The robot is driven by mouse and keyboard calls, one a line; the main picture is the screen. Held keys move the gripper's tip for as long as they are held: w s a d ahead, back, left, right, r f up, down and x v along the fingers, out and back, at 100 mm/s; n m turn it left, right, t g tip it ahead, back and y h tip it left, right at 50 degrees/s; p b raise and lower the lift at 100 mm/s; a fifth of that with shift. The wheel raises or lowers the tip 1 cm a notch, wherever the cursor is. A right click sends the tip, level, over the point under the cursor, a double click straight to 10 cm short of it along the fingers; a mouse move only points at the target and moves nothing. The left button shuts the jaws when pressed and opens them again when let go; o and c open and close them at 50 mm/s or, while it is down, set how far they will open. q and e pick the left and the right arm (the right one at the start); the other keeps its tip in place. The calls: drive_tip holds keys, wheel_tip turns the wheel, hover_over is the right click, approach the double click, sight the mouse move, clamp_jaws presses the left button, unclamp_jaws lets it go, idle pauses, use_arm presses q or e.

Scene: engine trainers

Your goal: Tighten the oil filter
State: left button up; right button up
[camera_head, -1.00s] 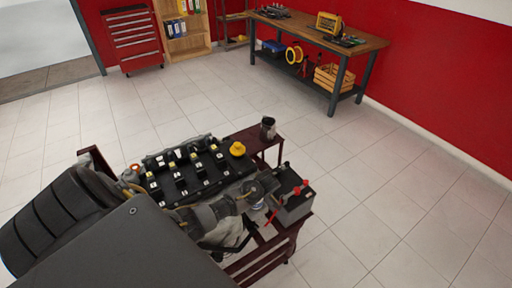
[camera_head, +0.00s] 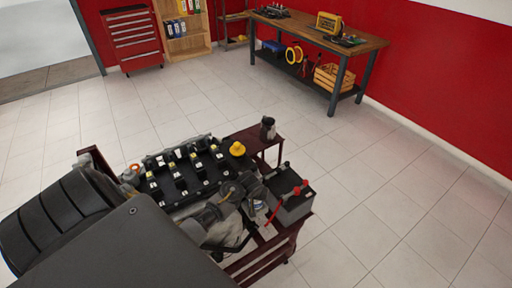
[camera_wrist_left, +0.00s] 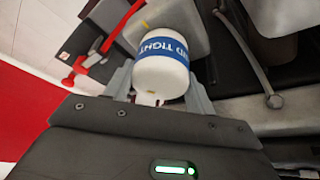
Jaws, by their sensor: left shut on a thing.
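The oil filter (camera_wrist_left: 160,78) is a white canister with a blue band that carries white lettering, including "TIGHT". It shows in the wrist view between the two fingers of my left gripper (camera_wrist_left: 158,88), which is shut on it. The filter's far end is against the grey engine parts, and its joint there is hidden. In the head view the engine (camera_head: 190,170) stands on a dark red frame, and my left arm reaches over its near side. I cannot make out the filter there. My right gripper is in neither current view.
A black battery (camera_head: 295,208) with red terminals stands close to the filter end of the engine. A yellow cap (camera_head: 237,148) and a dark jar (camera_head: 268,128) are at the engine's far right. A workbench (camera_head: 318,32) stands farther back. Open tiled floor surrounds the stand.

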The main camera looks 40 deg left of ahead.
use_arm(q)
drive_tip(key=shift+s+f+m, duration=0.1)
drive_tip(key=shift+m, duration=0.3)
drive_tip(key=o, duration=0.7)
